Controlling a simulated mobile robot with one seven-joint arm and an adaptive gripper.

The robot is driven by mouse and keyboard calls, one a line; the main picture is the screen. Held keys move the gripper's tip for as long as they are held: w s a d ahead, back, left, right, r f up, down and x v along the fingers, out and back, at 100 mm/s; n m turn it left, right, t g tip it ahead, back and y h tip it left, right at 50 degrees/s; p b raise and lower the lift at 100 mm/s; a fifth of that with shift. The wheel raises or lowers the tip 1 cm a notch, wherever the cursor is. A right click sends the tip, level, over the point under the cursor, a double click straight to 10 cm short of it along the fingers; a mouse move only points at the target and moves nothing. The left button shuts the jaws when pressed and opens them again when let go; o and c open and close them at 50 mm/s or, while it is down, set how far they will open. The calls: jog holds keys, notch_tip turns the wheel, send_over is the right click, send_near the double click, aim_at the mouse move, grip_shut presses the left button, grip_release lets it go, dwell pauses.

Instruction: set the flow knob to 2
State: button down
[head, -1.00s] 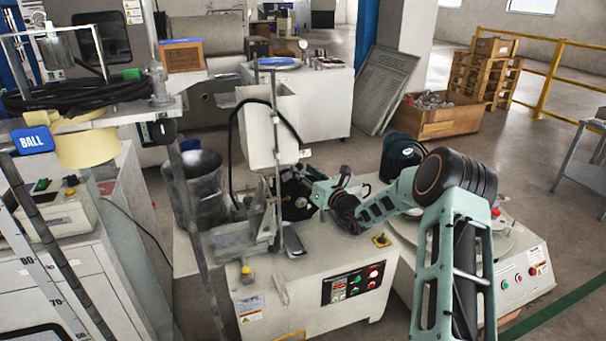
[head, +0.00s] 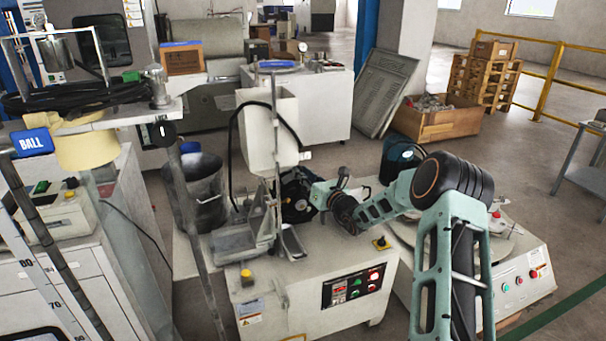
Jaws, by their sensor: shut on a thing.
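The white hopper (head: 268,135) stands on a thin post above the machine (head: 310,285). My gripper (head: 283,197) is a dark shape at the end of my teal arm, beside the post below the hopper. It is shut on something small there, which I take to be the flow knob. The knob, its scale and its pointer are hidden by the gripper and too small to read, so I cannot tell its setting. The fingertips are hard to make out.
A metal trough (head: 238,242) lies left of the post. A black hose (head: 232,150) loops around the hopper. A grey bucket (head: 205,192) stands at the left.

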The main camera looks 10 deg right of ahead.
jog(key=shift+w+d, duration=0.25)
jog(key=shift+d, duration=1)
jog(key=c, duration=1.8)
grip_release()
jog(key=shift+o, duration=0.2)
jog(key=v, duration=1.2)
